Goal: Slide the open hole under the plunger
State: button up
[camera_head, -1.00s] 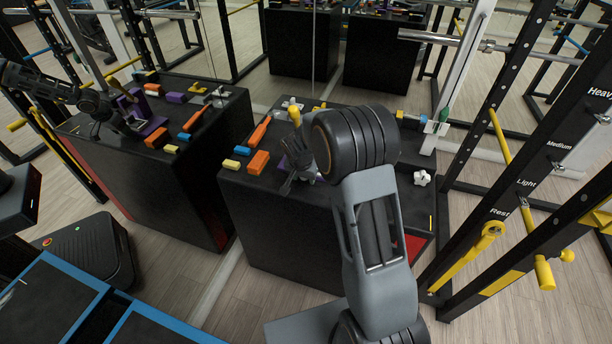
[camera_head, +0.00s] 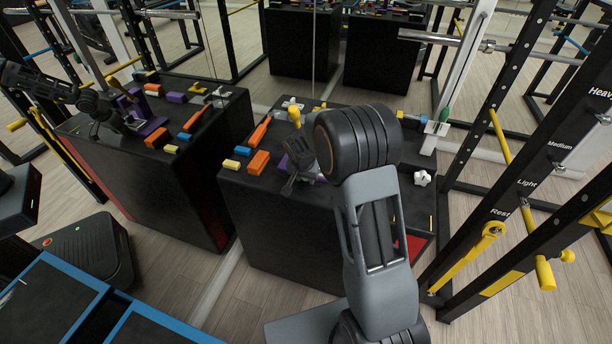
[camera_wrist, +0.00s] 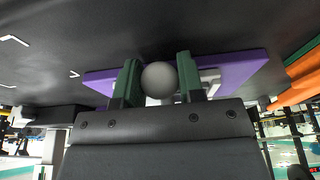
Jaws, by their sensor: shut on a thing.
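My gripper (camera_wrist: 158,84) shows in the wrist view with its two green fingers on either side of a pale grey round knob (camera_wrist: 159,78), shut on it. A flat purple plate (camera_wrist: 238,67) lies behind the fingers, with a small white part near the right finger. In the head view my gripper (camera_head: 292,184) is low over the near side of the black bench (camera_head: 270,215), beside a bit of purple (camera_head: 283,163). My own wrist hides most of that spot. I cannot make out the open hole or tell which part is the plunger.
An orange block (camera_head: 258,162), a yellow block (camera_head: 231,164) and an orange-handled tool (camera_head: 260,130) lie left of my gripper. A white knob (camera_head: 422,178) is at the right. A rack (camera_head: 500,190) stands beyond the bench's right side. A mirror repeats the scene at left.

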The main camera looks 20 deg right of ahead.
aim_at(316, 183)
jog(key=shift+s+d, duration=0.5)
jog(key=shift+d, duration=0.2)
jog(key=shift+s+d, duration=0.45)
jog(key=shift+d, duration=0.2)
jog(key=o, duration=1)
jog(key=shift+r, duration=0.15)
jog(key=v, duration=1.3)
jog(key=shift+s+a+r, duration=0.1)
jog(key=shift+r, duration=0.2)
